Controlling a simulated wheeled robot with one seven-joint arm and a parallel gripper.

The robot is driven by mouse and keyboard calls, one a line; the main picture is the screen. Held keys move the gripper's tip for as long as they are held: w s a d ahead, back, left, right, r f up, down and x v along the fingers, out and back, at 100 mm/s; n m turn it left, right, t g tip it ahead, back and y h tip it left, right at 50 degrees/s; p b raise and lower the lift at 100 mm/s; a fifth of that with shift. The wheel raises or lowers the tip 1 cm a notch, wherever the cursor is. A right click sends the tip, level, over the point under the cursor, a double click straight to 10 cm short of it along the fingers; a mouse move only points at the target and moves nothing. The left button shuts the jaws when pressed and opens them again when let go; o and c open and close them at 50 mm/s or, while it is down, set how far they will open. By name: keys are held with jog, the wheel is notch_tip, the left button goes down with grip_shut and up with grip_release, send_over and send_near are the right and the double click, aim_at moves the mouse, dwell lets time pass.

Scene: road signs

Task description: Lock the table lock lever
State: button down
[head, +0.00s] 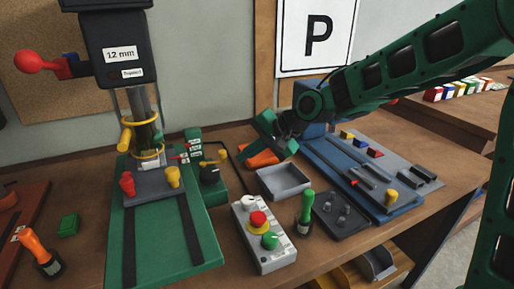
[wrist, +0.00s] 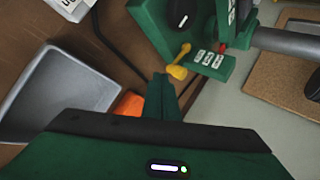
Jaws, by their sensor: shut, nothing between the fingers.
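A yellow-knobbed lever (head: 212,163) sticks out beside a green block with small white labels (head: 194,146) at the right of the drill press. It also shows in the wrist view (wrist: 178,68), beside the labels (wrist: 208,60). It looks like the table lock lever, but I cannot read the labels. A red pointer is near the labels. My gripper (head: 264,140) is shut and empty, to the right of the lever and apart from it. In the wrist view its green fingers (wrist: 160,84) are together, with the lever just beyond their tips.
A black knob (head: 209,174) sits below the lever. An orange object (head: 262,159) lies close to my gripper. A grey tray (head: 284,182), a control box with a red button (head: 262,232) and a green-handled tool (head: 305,210) stand nearer the front. A black cable runs between.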

jog(key=shift+w+a, duration=0.4)
jog(key=shift+a, duration=0.4)
jog(key=shift+w+a, duration=0.4)
jog(key=shift+a, duration=0.4)
jog(key=w+n+g, duration=0.2)
jog(key=n, duration=0.1)
jog(key=w+n+g+y, duration=0.1)
jog(key=shift+w+a+r+n+g, duration=0.1)
jog(key=shift+w+a+n+g, duration=0.2)
jog(key=shift+w+a, duration=0.1)
jog(key=shift+s, duration=0.1)
jog(key=shift+s, duration=0.65)
